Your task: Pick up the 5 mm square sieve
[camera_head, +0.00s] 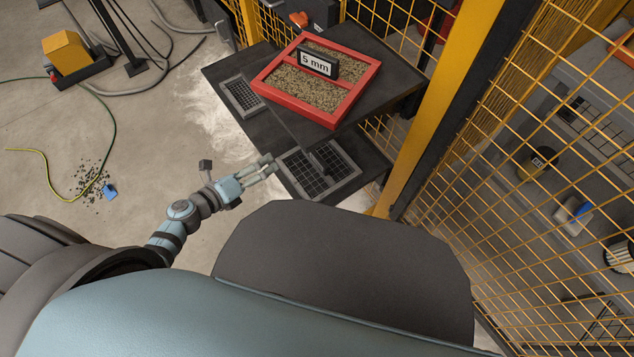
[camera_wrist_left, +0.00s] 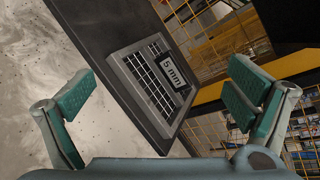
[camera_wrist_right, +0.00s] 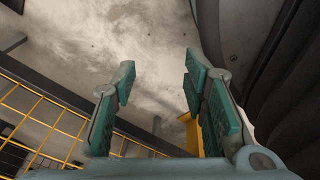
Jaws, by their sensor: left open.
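The 5 mm square sieve is a grey square frame with a dark grid mesh. It lies on the near end of the lower dark shelf (camera_head: 285,197) in the head view (camera_head: 345,178). In the left wrist view the sieve (camera_wrist_left: 120,66) carries a "5 mm" label and appears ahead between the fingers. My left gripper (camera_head: 264,166) is open and empty, close to the sieve's left side and apparently not touching it; its spread fingers also show in the left wrist view (camera_wrist_left: 160,92). My right gripper (camera_wrist_right: 158,82) is open and empty, outside the head view.
A red tray of gravel (camera_head: 262,88), also marked "5 mm", stands on the higher dark platform. Another grey sieve (camera_head: 242,97) lies farther along the lower shelf. A yellow post (camera_head: 436,110) and mesh fence stand to the right. Open concrete floor lies to the left.

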